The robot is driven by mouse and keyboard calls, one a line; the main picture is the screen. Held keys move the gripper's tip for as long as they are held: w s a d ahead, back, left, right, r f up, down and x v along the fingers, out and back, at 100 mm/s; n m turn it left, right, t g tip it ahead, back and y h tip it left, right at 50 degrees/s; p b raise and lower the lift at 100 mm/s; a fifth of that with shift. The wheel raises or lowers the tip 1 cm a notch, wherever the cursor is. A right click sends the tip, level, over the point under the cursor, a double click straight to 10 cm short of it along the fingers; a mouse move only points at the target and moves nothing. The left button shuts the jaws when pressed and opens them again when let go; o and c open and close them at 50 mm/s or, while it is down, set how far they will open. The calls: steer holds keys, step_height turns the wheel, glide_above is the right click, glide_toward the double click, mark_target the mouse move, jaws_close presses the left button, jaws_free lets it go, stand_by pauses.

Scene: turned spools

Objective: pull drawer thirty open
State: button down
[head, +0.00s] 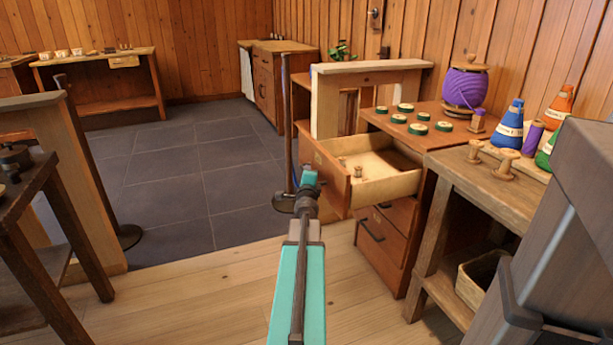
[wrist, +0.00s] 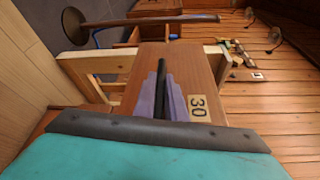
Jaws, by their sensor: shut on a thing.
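Drawer thirty (head: 385,185) stands pulled out of a wooden cabinet in the head view, its pale inside showing. A couple of small wooden spools (head: 357,171) are inside it. In the wrist view its brown front (wrist: 190,65) carries a tag reading 30 (wrist: 198,106). A dark bar handle (wrist: 162,75) on that front lies between the purple stepped fingers of my gripper (wrist: 163,98), which is shut on it. In the head view my wrist is in front of the drawer front, and the fingers are hard to make out.
Closed drawers with a dark handle (head: 371,230) are below. Green-rimmed discs (head: 418,128) and a big purple spool (head: 465,86) stand on top. A workbench (head: 490,185) is close on the right. A post on a round base (head: 285,201) stands left of the drawer. The wooden floor in front is clear.

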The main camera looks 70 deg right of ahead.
steer(key=c, duration=1.8)
jaws_free()
steer(key=shift+d, duration=0.15)
steer(key=shift+s, duration=0.1)
steer(key=shift+v, duration=3.8)
steer(key=shift+f, duration=0.1)
